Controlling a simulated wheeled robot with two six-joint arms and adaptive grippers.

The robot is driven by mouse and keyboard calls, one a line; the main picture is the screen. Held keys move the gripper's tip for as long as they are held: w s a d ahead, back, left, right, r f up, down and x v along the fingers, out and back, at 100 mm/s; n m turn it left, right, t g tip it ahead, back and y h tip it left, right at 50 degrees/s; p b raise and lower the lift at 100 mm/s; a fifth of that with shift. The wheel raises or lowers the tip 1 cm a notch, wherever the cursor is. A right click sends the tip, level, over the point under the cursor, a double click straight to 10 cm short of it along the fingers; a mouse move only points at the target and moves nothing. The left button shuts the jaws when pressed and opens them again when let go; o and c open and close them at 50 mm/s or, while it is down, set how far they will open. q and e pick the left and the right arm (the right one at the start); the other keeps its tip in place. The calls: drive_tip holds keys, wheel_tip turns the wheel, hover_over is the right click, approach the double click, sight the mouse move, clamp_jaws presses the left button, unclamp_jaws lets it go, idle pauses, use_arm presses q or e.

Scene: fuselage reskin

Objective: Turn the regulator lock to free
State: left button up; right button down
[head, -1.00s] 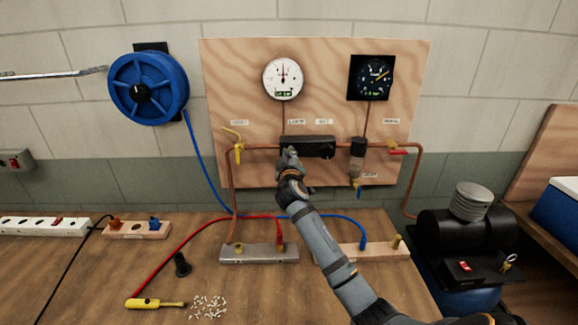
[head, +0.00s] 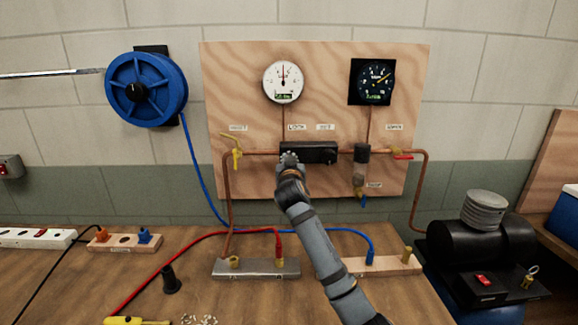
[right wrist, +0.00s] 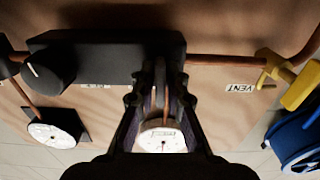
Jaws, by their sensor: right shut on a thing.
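The regulator is a black block (head: 318,150) on the copper pipe across the wooden panel, under the LOCK and SET labels (head: 297,127). Its round knob with a white mark (right wrist: 40,72) shows in the right wrist view. My right gripper (head: 290,158) is at the block's left end, below the LOCK label. In the right wrist view its fingertips (right wrist: 158,72) are close together at the block's edge, shut on a small part that they hide, seemingly the regulator lock. I cannot see which way the lock points. My left gripper is not in view.
A yellow VENT valve (head: 237,155) is left of the regulator and a red-handled valve (head: 402,157) right of it. A white gauge (head: 283,82) and a black gauge (head: 372,80) hang above. A blue hose reel (head: 146,90) is on the wall.

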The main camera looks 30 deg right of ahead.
drive_tip(key=shift+f, duration=0.2)
idle(0.3)
drive_tip(key=c, duration=1.6)
unclamp_jaws()
drive_tip(key=shift+o, duration=0.8)
drive_tip(key=shift+r, duration=0.15)
drive_tip(key=v, duration=1.2)
drive_tip(key=shift+s, duration=0.15)
